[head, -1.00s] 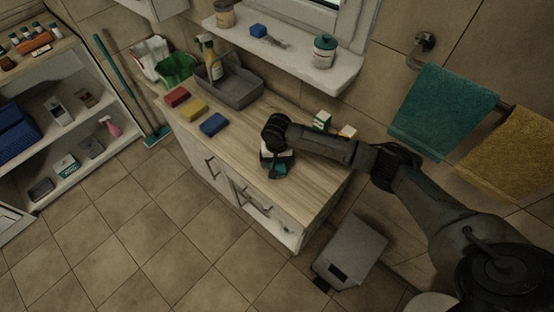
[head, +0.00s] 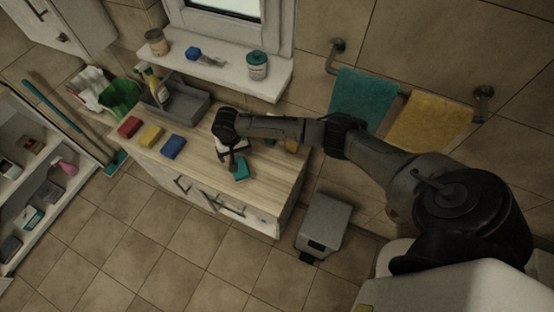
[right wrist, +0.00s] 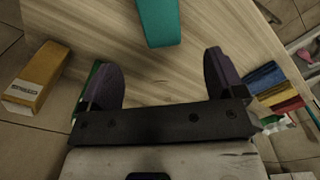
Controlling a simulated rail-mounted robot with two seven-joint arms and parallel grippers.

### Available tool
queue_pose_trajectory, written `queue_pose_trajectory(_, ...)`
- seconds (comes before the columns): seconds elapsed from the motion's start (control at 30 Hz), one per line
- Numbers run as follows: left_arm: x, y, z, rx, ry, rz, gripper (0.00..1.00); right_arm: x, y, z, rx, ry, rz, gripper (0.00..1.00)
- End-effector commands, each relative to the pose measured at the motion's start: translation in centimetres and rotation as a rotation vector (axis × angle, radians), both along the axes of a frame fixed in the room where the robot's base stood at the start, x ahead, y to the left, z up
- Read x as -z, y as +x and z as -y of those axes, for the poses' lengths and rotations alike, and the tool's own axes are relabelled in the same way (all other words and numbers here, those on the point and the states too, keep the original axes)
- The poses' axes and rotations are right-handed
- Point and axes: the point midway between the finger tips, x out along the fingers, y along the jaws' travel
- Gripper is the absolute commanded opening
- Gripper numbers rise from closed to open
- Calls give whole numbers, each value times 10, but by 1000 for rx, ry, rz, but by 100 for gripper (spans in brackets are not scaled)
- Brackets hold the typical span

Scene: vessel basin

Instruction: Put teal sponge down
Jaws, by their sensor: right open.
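The teal sponge (head: 241,171) lies on the wooden counter top (head: 262,190), toward its right part. In the right wrist view the sponge (right wrist: 158,20) lies on the wood at the top, beyond the fingertips and apart from them. My right gripper (right wrist: 162,76) is open, with nothing between its two dark fingers. In the head view it is over the counter beside the sponge, and its wrist hides part of the counter. My left gripper is in neither view.
Red (head: 129,127), yellow (head: 151,136) and blue (head: 172,147) sponges lie in a row left on the counter. A grey caddy (head: 186,107) with a spray bottle stands behind them. A small box (right wrist: 36,77) is beside my gripper. Bare wood surrounds the teal sponge.

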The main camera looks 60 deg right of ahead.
Motion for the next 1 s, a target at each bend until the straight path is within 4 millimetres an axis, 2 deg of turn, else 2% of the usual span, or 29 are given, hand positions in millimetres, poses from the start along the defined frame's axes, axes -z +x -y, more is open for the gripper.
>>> queue_pose_trajectory(0.13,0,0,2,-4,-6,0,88,8,-9,-13,-44,9,0,88)
queue_pose_trajectory(0.27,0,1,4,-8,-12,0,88,28,-39,-55,-201,42,16,88)
queue_pose_trajectory(0.43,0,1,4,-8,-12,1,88,46,-109,-125,-481,108,97,88)
queue_pose_trajectory(0.5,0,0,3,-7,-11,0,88,44,-139,-144,-571,122,143,88)
queue_pose_trajectory(0.6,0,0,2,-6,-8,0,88,37,-180,-161,-667,126,209,88)
queue_pose_trajectory(0.77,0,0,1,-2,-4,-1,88,16,-237,-160,-751,77,289,88)
queue_pose_trajectory(0.9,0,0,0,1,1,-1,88,-4,-276,-145,-782,6,314,88)
queue_pose_trajectory(1.0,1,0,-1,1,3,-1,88,-16,-297,-133,-794,-41,314,88)
